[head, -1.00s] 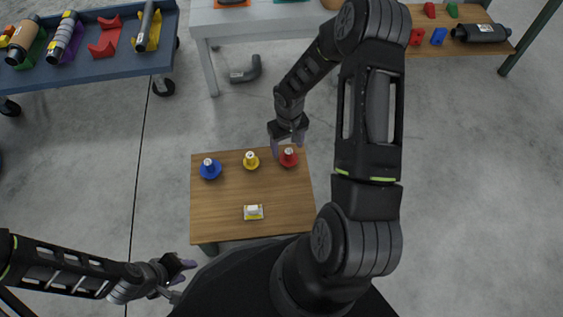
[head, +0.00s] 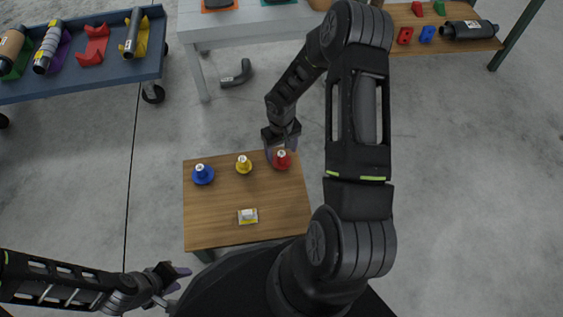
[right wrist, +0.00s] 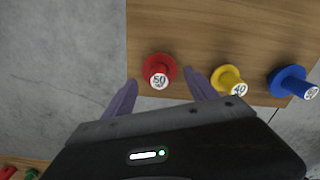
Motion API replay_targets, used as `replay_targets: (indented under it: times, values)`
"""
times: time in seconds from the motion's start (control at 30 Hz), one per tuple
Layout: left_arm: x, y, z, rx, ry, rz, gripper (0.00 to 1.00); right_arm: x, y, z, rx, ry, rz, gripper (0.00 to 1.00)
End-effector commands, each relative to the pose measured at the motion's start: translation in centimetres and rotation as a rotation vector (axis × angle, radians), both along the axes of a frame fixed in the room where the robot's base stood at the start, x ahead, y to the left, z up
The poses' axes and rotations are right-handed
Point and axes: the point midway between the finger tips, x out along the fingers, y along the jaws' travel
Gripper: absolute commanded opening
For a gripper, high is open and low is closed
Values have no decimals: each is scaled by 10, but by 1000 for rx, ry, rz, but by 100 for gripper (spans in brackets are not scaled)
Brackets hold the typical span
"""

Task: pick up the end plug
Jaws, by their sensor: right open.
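Three flanged plugs stand on a small wooden table (head: 215,225): a blue one (head: 203,175), a yellow one (head: 243,165) and a red one (head: 282,160). In the right wrist view the red plug (right wrist: 159,73) shows a white top marked 50, and the yellow plug (right wrist: 230,82) is marked 40. The blue plug (right wrist: 291,83) is at the right there. My right gripper (head: 282,152) is open at the red plug; in the wrist view its fingertips (right wrist: 160,84) are apart on either side of it, holding nothing. My left gripper (head: 180,279) is open and empty, left of the table's near corner.
A small white and yellow item (head: 247,216) lies on the table's near part. A blue cart (head: 90,85) with pipes and holders stands at the back left. A white table (head: 255,28) and a wooden bench (head: 440,47) stand behind. A dark bent pipe (head: 237,74) lies on the floor.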

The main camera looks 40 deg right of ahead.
Motion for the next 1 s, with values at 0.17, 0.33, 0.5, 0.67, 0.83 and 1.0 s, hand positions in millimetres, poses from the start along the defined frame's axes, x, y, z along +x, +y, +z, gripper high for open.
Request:
replay_targets:
  times: [0.17,0.33,0.5,0.67,0.83,1.0]
  values:
    - [2,1,-15,2,-5,4,36,-1,-1,-25,1,2,-1,67]
    - [4,1,-25,3,-11,6,36,0,-1,-47,1,1,0,67]
    - [5,0,-25,3,-12,7,36,0,-1,-51,0,-1,-1,67]
    - [5,0,-25,3,-12,7,36,0,-1,-50,0,0,-1,67]
    - [5,0,-25,3,-12,7,36,0,-1,-50,0,0,-1,67]
    - [5,0,-25,3,-12,7,36,0,-1,-50,0,0,-1,67]
